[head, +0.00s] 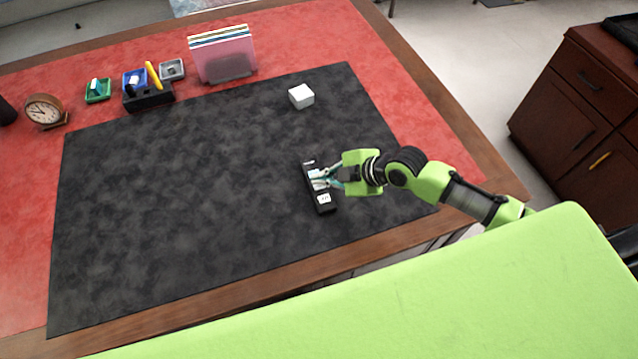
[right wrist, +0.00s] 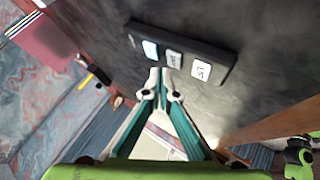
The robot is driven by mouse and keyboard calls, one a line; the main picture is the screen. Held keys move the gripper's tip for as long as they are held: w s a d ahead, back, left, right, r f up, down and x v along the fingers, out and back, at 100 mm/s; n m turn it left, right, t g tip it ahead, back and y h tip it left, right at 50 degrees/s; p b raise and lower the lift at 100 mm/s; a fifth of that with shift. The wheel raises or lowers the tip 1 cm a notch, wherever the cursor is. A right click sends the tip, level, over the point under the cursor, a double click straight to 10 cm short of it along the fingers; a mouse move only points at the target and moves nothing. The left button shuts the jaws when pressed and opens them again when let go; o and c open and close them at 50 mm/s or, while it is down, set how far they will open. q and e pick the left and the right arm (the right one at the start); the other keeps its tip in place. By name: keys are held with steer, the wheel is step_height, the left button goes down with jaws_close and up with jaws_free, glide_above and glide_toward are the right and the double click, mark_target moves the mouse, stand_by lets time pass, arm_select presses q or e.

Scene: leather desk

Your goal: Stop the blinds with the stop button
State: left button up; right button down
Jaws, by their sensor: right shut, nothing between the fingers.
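A black control box (head: 323,208) with three pale buttons in a row lies on the dark desk mat. It also shows in the right wrist view (right wrist: 222,56), with a bluish button (right wrist: 150,49), a white middle button (right wrist: 174,59) and a white end button (right wrist: 201,70). The marks on them are too small to read, so I cannot tell which is the stop button. My right gripper (head: 325,176) is shut and empty, its tips (right wrist: 163,74) by the box near the middle button. I cannot tell whether they touch it. My left gripper is not in view.
A white cube (head: 301,96) sits on the dark mat (head: 180,200) behind the box. A clock (head: 44,110), small trays (head: 97,90), a black pen holder (head: 150,97) and a pink file holder (head: 222,55) stand along the back. The mat's middle is clear.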

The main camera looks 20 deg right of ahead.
mark_target(322, 187)
steer(key=shift+r+p, duration=2)
steer(key=shift+r, duration=0.5)
steer(key=shift+f, duration=0.1)
